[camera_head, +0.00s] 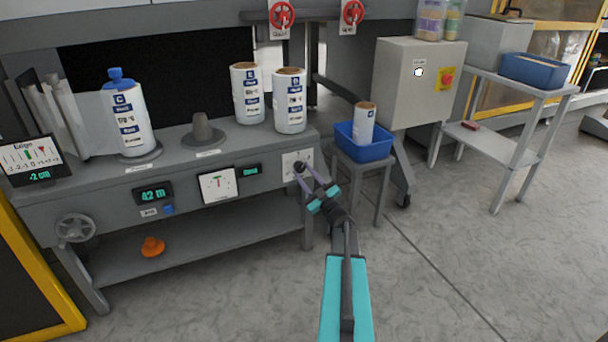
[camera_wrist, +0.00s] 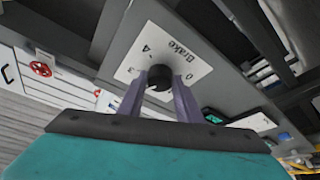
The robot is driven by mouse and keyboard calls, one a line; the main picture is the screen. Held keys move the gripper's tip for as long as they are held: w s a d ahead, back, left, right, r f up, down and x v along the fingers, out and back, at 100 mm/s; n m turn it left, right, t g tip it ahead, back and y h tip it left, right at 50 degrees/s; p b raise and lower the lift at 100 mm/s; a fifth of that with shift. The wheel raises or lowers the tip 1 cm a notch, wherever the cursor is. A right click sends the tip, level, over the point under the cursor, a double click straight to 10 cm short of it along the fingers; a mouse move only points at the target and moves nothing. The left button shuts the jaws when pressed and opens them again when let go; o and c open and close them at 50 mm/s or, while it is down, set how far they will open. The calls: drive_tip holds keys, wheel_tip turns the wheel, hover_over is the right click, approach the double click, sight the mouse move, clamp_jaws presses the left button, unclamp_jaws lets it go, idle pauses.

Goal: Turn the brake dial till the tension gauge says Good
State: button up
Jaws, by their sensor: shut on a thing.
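A blue bin (camera_head: 363,150) on a stool holds a roll just right of my gripper. A grey handwheel (camera_head: 75,228) is at the left. The floor at the right front is clear.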

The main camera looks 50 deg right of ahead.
drive_tip(key=o, duration=1)
drive_tip(key=shift+o, duration=0.2)
drive_tip(key=p+v, duration=0.3)
drive_tip(key=v, duration=1.1)
drive_tip(key=shift+w, duration=0.1)
